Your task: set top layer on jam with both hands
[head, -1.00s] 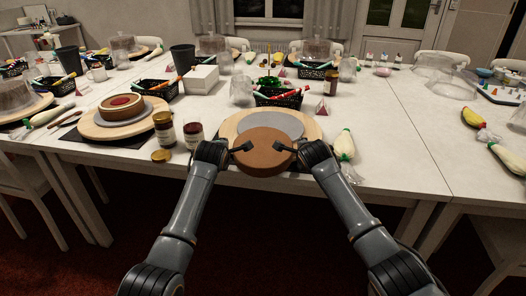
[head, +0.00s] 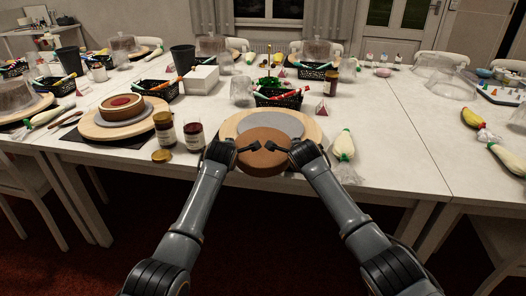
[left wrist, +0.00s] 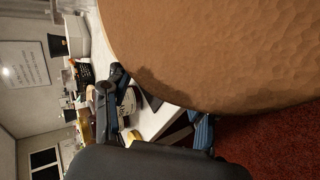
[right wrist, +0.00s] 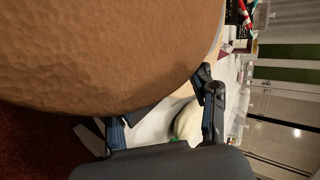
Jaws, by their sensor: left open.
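The top layer, a thick brown round cake disc (head: 264,161), is at the near edge of the turntable in front of me, overlapping a grey disc (head: 270,124). My left gripper (head: 248,148) is at its left side and my right gripper (head: 280,148) at its right side. Both have spread fingers; I cannot tell whether they touch it. The layer also fills much of the left wrist view (left wrist: 220,50) and right wrist view (right wrist: 100,50).
Two jars (head: 194,136) and a lid (head: 161,156) stand between the turntables. A piping bag (head: 344,145) lies to the right. A black basket (head: 278,98) and a clear beaker (head: 241,92) stand behind. Free table (head: 400,150) is at the right.

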